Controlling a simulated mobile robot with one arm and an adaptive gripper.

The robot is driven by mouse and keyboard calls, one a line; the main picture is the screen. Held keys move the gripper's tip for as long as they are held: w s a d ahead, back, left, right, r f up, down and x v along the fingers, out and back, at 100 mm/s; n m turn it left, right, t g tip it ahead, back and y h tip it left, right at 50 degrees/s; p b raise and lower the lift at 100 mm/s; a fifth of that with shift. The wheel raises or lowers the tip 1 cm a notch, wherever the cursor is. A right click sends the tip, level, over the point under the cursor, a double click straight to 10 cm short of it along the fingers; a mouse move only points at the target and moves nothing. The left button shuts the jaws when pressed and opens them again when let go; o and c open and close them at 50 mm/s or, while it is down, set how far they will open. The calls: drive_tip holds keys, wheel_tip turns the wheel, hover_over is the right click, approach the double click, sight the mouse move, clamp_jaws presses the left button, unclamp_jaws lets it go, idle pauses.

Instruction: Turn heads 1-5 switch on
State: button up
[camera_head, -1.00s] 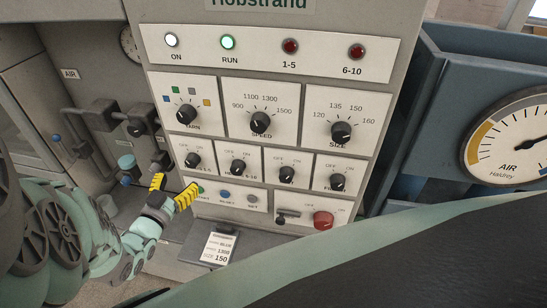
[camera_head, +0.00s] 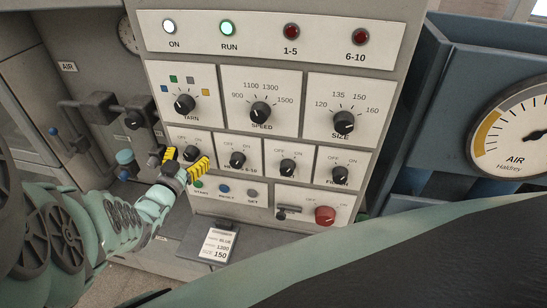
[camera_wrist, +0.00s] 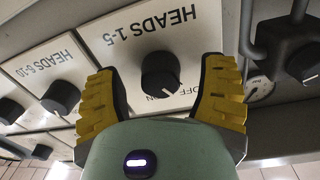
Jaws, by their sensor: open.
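The heads 1-5 switch (camera_head: 191,153) is the leftmost black knob in the lower knob row of the panel. In the wrist view its knob (camera_wrist: 160,74) shows upside down under the label HEADS 1-5, with its pointer toward OFF. My gripper (camera_head: 184,161) has yellow ribbed fingers and is open in front of this knob. In the wrist view the two fingers stand on either side of the knob, with gaps visible on both sides. The 1-5 lamp (camera_head: 291,31) is dark red and looks unlit.
The heads 6-10 knob (camera_head: 238,159) sits just right of the switch. Start, reset and other buttons (camera_head: 224,189) lie just below. A red knob (camera_head: 325,215) is lower right. Lever fittings (camera_head: 120,112) stand at the left. A blue gauge housing (camera_head: 430,100) is on the right.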

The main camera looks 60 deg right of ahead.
clamp_jaws()
idle(0.4)
drive_tip(key=shift+a+m, duration=0.1)
drive_tip(key=shift+m, duration=1)
drive_tip(key=m+b, duration=0.1)
drive_tip(key=m, duration=0.3)
drive_tip(key=shift+f, duration=0.2)
drive_tip(key=m+b, duration=0.1)
drive_tip(key=m, duration=0.1)
drive_tip(key=shift+m+y+b, duration=0.3)
drive_tip(key=shift+m+b, duration=0.1)
drive_tip(key=shift+r+m+b, duration=0.2)
drive_tip(key=shift+m+b, duration=0.65)
drive_tip(key=shift+m, duration=0.45)
drive_tip(key=shift+w, duration=0.1)
